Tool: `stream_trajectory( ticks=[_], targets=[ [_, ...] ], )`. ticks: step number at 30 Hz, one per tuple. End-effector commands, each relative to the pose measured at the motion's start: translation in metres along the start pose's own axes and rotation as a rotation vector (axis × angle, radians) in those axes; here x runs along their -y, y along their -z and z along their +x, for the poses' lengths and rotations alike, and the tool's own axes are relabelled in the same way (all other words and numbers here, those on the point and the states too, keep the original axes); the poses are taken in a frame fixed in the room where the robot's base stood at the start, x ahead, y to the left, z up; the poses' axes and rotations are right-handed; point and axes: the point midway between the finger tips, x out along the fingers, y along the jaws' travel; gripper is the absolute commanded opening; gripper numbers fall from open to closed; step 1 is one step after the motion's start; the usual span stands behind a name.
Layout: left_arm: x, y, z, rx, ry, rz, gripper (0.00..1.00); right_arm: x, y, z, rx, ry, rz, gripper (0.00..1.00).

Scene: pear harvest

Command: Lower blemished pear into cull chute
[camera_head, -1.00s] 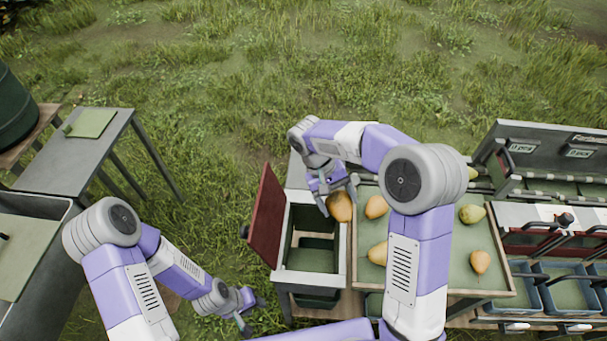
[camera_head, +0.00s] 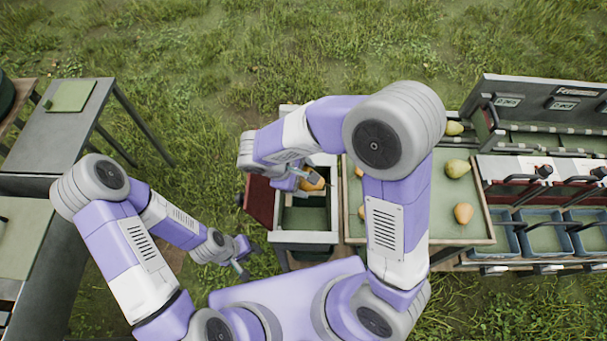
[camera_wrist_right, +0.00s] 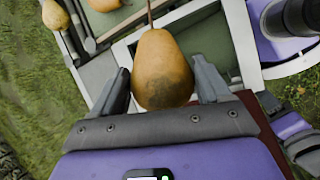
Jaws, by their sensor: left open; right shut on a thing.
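The blemished pear (camera_head: 314,184) is orange-brown. In the right wrist view the pear (camera_wrist_right: 163,65) sits between both fingers, its stem pointing away and its near end darker. My right gripper (camera_head: 305,180) is shut on it, above the far part of the cull chute. The cull chute (camera_head: 303,237) is a pale-rimmed box with a dark green inside. Its red lid (camera_head: 261,201) stands open on the left. In the wrist view the chute's rim (camera_wrist_right: 243,45) shows behind the pear. My left gripper (camera_head: 243,260) is open and empty, left of the chute.
A wooden-edged tray (camera_head: 470,242) with several pears adjoins the chute on the right, partly hidden by my right arm. Blue bins (camera_head: 548,238) and a grey sorting rack (camera_head: 545,100) stand farther right. A grey table (camera_head: 45,150) is at the left. Grass lies beyond.

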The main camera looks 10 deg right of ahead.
Motion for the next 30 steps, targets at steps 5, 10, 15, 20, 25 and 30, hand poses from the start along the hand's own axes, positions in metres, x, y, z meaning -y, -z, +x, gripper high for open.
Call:
stream_trajectory(
  ticks=[5,10,15,20,25,30],
  targets=[
    [0.006,0.001,0.016,0.0,0.0,0.0,0.43,0.006,0.008,0.019,0.001,0.0,0.0,0.36],
    [0.011,0.001,0.028,0.0,0.0,0.0,0.43,0.011,0.014,0.034,0.001,0.0,0.001,0.36],
    [0.015,0.002,0.04,0.0,0.0,0.0,0.43,0.017,0.02,0.049,0.001,0.0,0.002,0.36],
    [0.019,0.002,0.052,0.0,0.0,0.0,0.43,0.022,0.026,0.062,0.002,0.001,0.002,0.36],
    [0.025,0.003,0.066,0.0,0.0,0.0,0.43,0.027,0.032,0.078,0.001,0.001,0.002,0.36],
    [0.03,0.004,0.081,0.0,0.0,0.0,0.43,0.033,0.038,0.093,0.001,0.0,0.002,0.36]
  ],
)
